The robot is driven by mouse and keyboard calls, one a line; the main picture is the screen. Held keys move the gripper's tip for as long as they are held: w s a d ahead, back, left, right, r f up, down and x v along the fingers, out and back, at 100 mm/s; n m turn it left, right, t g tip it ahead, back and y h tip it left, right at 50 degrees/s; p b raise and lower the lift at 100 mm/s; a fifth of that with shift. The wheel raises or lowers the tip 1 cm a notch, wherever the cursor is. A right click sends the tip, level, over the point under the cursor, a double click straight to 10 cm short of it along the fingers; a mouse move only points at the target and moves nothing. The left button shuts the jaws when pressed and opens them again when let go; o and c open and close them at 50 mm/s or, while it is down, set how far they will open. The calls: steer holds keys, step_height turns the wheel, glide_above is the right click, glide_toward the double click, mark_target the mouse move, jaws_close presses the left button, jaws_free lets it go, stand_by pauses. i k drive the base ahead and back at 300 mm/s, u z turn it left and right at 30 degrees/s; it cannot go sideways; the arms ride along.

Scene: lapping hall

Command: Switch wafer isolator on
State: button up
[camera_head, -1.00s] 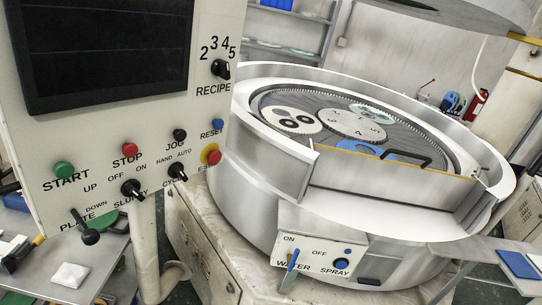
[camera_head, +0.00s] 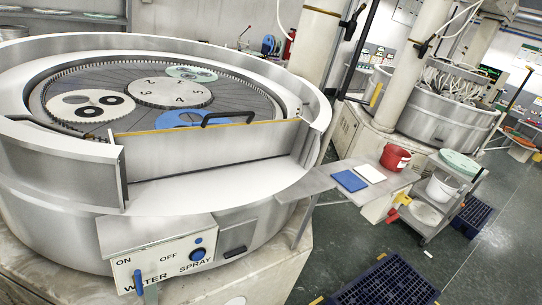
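A small white panel (camera_head: 165,262) is fixed to the front of the big round lapping machine (camera_head: 60,215), at the lower left. It carries the words ON, OFF, WATER and SPRAY; I see no label reading wafer. A blue lever (camera_head: 138,283) stands roughly upright at the panel's lower left, by the word WATER and below ON. Which setting it is in I cannot tell for sure. A round blue SPRAY knob (camera_head: 198,254) sits at the panel's right. My gripper is not in view.
A side shelf (camera_head: 320,185) with a blue pad (camera_head: 350,180) juts out right of the machine. A cart (camera_head: 440,205) with a white bucket (camera_head: 441,188) and a dark pallet (camera_head: 385,285) stand farther right. Open floor lies between them. A second machine (camera_head: 435,115) is behind.

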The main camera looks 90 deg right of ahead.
mark_target(392, 212)
steer(key=z, duration=0.85)
steer(key=i, duration=0.1)
steer(key=z, duration=2.45)
steer(key=k, duration=0.9)
steer(key=z, duration=0.2)
steer(key=i, duration=1.1)
steer(key=u, duration=0.05)
